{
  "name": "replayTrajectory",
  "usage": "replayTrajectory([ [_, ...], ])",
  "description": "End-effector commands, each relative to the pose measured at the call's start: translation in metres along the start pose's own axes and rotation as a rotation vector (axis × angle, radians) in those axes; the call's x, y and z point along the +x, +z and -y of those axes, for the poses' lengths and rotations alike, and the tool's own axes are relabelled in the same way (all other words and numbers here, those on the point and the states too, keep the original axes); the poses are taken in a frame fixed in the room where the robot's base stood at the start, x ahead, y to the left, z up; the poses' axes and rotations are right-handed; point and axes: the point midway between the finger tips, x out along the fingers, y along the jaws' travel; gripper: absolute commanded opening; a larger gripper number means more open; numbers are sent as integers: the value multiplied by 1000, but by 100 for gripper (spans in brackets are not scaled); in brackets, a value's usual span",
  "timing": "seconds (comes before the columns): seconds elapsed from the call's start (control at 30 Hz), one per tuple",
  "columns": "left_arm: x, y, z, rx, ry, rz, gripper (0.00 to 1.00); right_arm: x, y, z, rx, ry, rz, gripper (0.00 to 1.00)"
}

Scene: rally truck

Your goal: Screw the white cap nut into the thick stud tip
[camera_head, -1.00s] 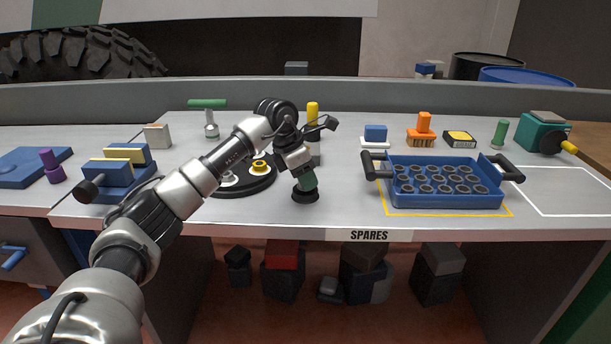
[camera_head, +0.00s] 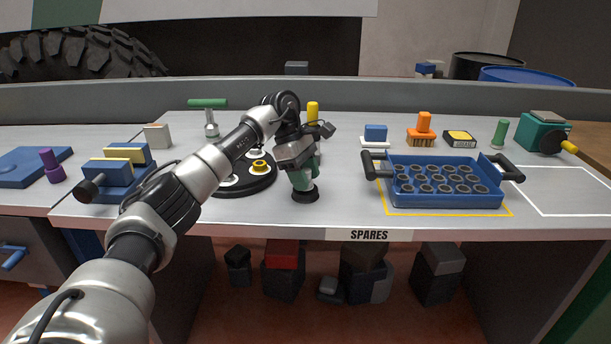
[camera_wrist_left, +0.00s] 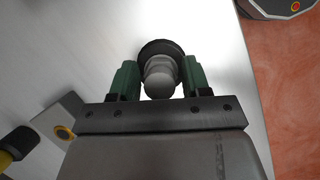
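My left gripper (camera_head: 304,182) points down at the bench in the head view, its green fingers low around a small stand with a round black base (camera_head: 305,196). In the left wrist view, the gripper (camera_wrist_left: 160,80) has one finger on each side of a pale grey-white rounded piece (camera_wrist_left: 160,82), which looks like the cap nut. A narrow gap shows on both sides of it. The piece stands over a black disc (camera_wrist_left: 158,46). Whether a stud is under it is hidden. My right gripper is in neither view.
A black round plate (camera_head: 262,186) with pale and yellow fittings lies left of the gripper. A yellow-handled tool (camera_head: 312,108) stands behind it. A blue tray (camera_head: 450,200) with black handles sits to the right. The front edge of the bench is close.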

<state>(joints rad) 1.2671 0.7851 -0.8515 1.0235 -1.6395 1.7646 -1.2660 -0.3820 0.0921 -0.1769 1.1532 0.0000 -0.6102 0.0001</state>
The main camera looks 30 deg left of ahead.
Motion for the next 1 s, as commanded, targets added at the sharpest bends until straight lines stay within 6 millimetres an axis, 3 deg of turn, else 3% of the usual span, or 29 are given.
replayTrajectory([
  [0.37,0,-1,0,-47,19,-2,52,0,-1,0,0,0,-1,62],
  [1.0,1,0,0,-759,316,-2,52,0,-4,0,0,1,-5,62],
])
